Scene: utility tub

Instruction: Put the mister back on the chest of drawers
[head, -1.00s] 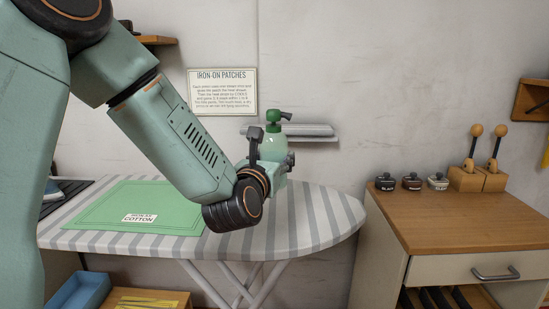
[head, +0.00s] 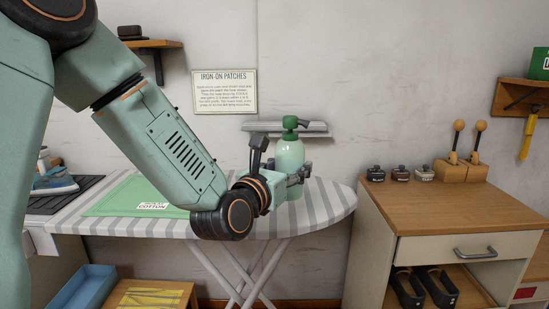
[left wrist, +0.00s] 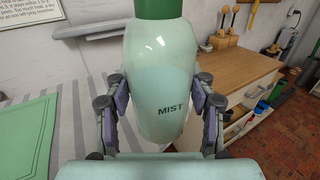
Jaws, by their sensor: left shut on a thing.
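The mister (head: 290,152) is a pale green bottle with a darker green spray top. My left gripper (head: 286,178) is shut on it, near the right end of the ironing board. In the left wrist view the mister (left wrist: 158,80), marked MIST, sits upright between the two fingers of the left gripper (left wrist: 160,108). Whether its base touches the board is hidden. The chest of drawers (head: 430,218) stands to the right, with a wooden top and a white drawer. My right gripper is not in view.
The striped ironing board (head: 325,205) carries a green cloth (head: 125,196). The front of that top is clear. A wall shelf (head: 290,129) is behind the mister.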

